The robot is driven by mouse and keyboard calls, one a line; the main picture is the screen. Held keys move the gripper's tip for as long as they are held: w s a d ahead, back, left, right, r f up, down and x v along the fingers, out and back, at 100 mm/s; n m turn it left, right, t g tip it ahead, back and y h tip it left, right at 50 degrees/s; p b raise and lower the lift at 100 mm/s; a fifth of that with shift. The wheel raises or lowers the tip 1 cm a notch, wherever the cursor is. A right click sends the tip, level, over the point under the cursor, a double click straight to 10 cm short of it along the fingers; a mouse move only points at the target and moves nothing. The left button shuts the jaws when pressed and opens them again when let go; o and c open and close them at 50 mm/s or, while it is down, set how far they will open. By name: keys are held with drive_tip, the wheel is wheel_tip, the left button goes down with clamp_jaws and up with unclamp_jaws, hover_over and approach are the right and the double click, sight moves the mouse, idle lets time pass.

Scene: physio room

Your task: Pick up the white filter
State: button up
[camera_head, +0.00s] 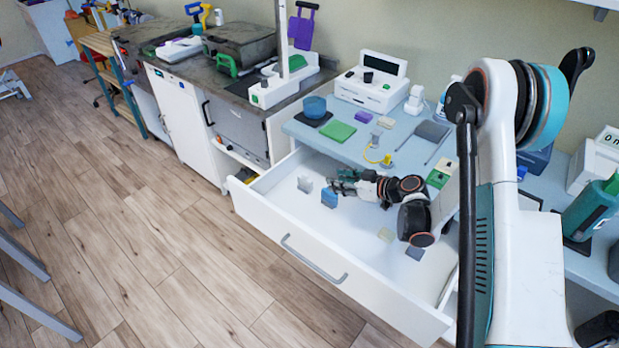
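An open white drawer (285,232) holds several small block-like pieces. A whitish-grey piece (305,184), possibly the white filter, stands near the drawer's left end. A blue piece (329,198) stands just right of it. A pale cream piece (386,235) and a grey piece (415,252) lie farther right, below my wrist in the picture. My gripper (336,182) reaches left over the drawer, just above the blue piece in the picture and to the right of the whitish-grey one. It appears apart from the whitish-grey piece. The fingers are too small to tell whether they are open.
The drawer's front with its grey handle (313,261) juts over the wooden floor. Above the drawer, a pale blue tabletop (345,150) carries a blue bowl (315,106), a green pad (338,131) and a yellow cable item (377,156). The floor at left is largely free.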

drive_tip(key=f, duration=0.1)
drive_tip(key=b, duration=0.2)
approach(308, 176)
drive_tip(key=x, duration=0.4)
drive_tip(key=b+x, duration=0.3)
drive_tip(key=x, duration=0.1)
drive_tip(key=shift+w+a+f, duration=0.15)
drive_tip(key=shift+w+a, duration=0.1)
clamp_jaws()
